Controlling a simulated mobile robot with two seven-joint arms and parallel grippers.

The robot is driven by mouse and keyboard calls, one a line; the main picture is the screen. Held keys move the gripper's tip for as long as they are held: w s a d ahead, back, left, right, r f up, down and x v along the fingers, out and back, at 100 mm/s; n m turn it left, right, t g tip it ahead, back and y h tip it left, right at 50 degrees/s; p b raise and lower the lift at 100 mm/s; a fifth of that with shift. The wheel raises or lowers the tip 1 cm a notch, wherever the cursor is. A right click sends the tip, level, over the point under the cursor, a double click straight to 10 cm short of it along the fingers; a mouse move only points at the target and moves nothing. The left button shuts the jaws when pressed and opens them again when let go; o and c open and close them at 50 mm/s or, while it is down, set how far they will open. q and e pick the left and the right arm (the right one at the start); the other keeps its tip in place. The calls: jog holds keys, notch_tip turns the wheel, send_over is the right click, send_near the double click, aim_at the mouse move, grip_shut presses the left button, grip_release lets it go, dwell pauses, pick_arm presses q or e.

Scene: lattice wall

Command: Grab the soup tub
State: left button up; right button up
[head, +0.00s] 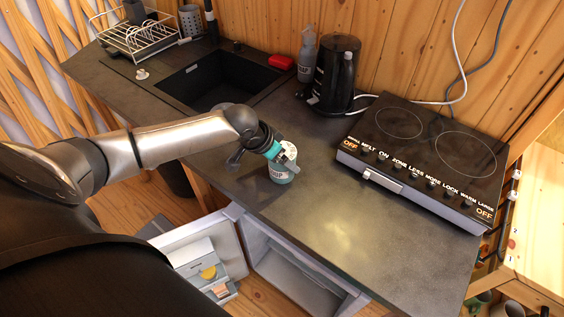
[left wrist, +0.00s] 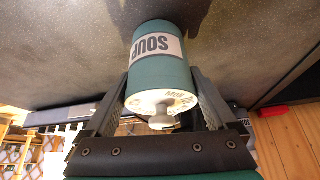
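The soup tub (head: 281,172) is a teal cylinder with a white SOUP label and a pale lid with a knob. It stands upright on the dark counter near its front edge. My left gripper (head: 272,152) is at the tub from the upper left. In the left wrist view the tub (left wrist: 162,75) sits between the two fingers (left wrist: 160,85), its lid towards the camera. The fingers lie close along both sides. I cannot tell whether they press on it. My right gripper is not in view.
A black cooktop (head: 425,152) stands right of the tub, with a black kettle (head: 336,75) behind. A sink (head: 215,80), red object (head: 281,62) and dish rack (head: 135,38) are further back. Below the counter front, a cabinet door (head: 232,250) hangs open.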

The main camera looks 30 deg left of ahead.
pick_arm(q)
jog(key=c, duration=1)
jog(key=shift+r, duration=0.1)
